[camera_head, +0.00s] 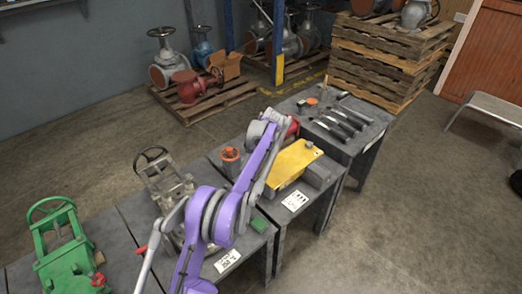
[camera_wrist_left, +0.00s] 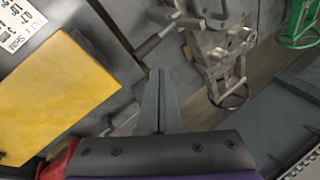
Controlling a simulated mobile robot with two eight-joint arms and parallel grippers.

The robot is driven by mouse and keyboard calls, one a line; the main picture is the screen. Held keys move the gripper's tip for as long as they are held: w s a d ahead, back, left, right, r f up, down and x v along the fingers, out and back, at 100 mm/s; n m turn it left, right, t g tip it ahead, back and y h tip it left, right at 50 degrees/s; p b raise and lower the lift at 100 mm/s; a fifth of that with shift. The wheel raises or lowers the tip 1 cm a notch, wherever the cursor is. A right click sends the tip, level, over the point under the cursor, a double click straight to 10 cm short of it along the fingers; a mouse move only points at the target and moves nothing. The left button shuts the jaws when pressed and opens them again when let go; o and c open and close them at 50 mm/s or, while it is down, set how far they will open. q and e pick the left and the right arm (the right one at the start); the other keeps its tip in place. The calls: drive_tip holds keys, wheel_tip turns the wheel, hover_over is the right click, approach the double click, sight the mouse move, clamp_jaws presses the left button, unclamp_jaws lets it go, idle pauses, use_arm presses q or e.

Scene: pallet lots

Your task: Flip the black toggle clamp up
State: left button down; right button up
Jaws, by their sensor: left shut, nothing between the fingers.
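A dark bar-shaped handle (camera_wrist_left: 155,42), which may be the black toggle clamp, shows in the left wrist view beside a grey metal fixture (camera_wrist_left: 218,55). It lies slantwise, but I cannot tell its exact position on its pivot. My left gripper (camera_wrist_left: 159,74) is shut and empty, its fingertips just short of this handle in that view; I cannot tell whether they touch it. In the head view my purple arm covers much of this area, and I cannot make out the clamp or fingertips. The grey fixture (camera_head: 165,178) stands left of my arm there. My right gripper is not seen.
A yellow-topped box (camera_head: 292,162) stands right of my arm. An orange-topped part (camera_head: 230,153) is close to the arm's left. A green fixture (camera_head: 62,245) stands at the left. Several tools (camera_head: 340,122) lie on the far bench.

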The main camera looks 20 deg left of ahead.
use_arm(q)
drive_tip(key=w+d+r+p, duration=0.2)
drive_tip(key=w+d+r, duration=0.2)
drive_tip(key=r, duration=0.1)
drive_tip(key=shift+w+d+r+p, duration=0.2)
drive_tip(key=shift+w+d+p, duration=0.05)
drive_tip(key=shift+p, duration=0.05)
idle(0.4)
drive_tip(key=s+d+r+m+t+h, duration=0.1)
drive_tip(key=s+d+r+m+t, duration=0.25)
drive_tip(key=r, duration=0.65)
drive_tip(key=s+d+r+m+h, duration=0.1)
drive_tip(key=s+d+r, duration=0.1)
drive_tip(key=s, duration=0.4)
drive_tip(key=s+d+r, duration=0.1)
drive_tip(key=s+d, duration=0.2)
drive_tip(key=s, duration=0.3)
drive_tip(key=s+d+f+m+t+h, duration=0.1)
drive_tip(key=s+f, duration=0.2)
drive_tip(key=s, duration=0.5)
drive_tip(key=s+d+f+m+t, duration=0.1)
drive_tip(key=s+d+f, duration=0.1)
drive_tip(key=s, duration=0.6)
drive_tip(key=s+d+f+m+t+h+p, duration=0.1)
drive_tip(key=s+f, duration=0.3)
drive_tip(key=s, duration=0.4)
drive_tip(key=shift+d+f+m+t+h, duration=0.35)
drive_tip(key=shift+d+m+t, duration=0.1)
drive_tip(key=shift+d+t, duration=0.15)
